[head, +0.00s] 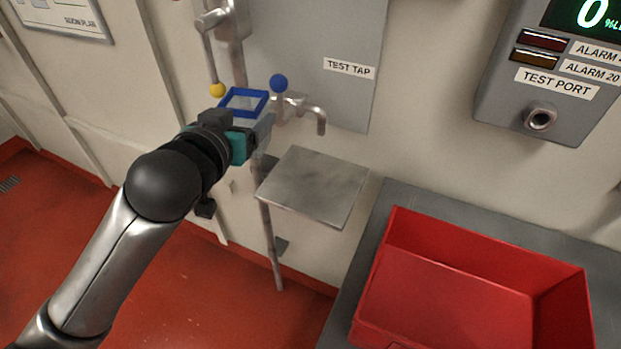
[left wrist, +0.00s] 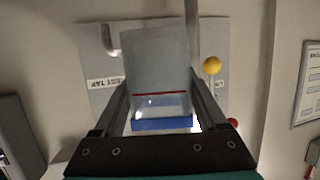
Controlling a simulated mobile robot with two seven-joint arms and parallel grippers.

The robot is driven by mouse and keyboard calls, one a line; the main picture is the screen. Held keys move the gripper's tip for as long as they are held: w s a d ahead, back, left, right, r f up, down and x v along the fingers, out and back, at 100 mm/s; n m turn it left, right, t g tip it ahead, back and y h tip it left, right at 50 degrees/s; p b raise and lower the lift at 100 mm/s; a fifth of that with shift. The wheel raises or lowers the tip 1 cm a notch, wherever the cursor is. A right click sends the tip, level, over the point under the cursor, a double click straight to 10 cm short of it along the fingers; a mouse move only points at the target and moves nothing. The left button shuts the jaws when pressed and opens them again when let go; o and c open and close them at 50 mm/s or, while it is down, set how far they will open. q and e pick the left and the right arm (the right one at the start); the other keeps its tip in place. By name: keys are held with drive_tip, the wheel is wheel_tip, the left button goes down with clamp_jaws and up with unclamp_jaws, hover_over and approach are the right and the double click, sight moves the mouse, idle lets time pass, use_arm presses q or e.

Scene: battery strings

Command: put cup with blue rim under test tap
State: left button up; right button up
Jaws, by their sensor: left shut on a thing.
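The cup with the blue rim (head: 244,101) is clear and square, and my left gripper (head: 258,126) is shut on it. In the left wrist view the cup (left wrist: 158,62) sits between the two fingers, with a red line across its wall and its blue rim at the bottom of the picture. The test tap (head: 320,120) has a blue ball knob (head: 278,83) and a downturned metal spout, and is on the wall panel. The cup is to the left of the spout, apart from it. A metal shelf (head: 313,187) lies below the spout, bare. My right gripper is out of view.
A yellow-knobbed lever (head: 217,90) hangs beside the cup, close on its left. A red bin (head: 450,290) stands on the grey counter (head: 400,200) at right. A test port box (head: 545,95) is on the wall. The space above the shelf is clear.

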use_arm(q)
wheel_tip(320, 180, down, 8)
drive_tip(key=s+d+m+h, duration=0.1)
drive_tip(key=s+d+h, duration=0.1)
drive_tip(key=d, duration=0.1)
drive_tip(key=m+h, duration=0.1)
approach(320, 176)
drive_tip(key=shift+g+h, duration=0.3)
drive_tip(key=w+r, duration=0.1)
drive_tip(key=w, duration=0.1)
drive_tip(key=w+d+r+b, duration=0.1)
drive_tip(key=w+r, duration=0.1)
drive_tip(key=w+d+r+b, duration=0.1)
drive_tip(key=w, duration=0.1)
drive_tip(key=shift+r, duration=0.35)
drive_tip(key=w, duration=0.1)
drive_tip(key=w+d+b, duration=0.1)
drive_tip(key=w, duration=0.1)
drive_tip(key=shift+w+d, duration=0.1)
drive_tip(key=shift+d, duration=0.1)
drive_tip(key=shift+f, duration=0.6)
drive_tip(key=shift+f+m+b, duration=0.2)
drive_tip(key=shift+m+b, duration=0.1)
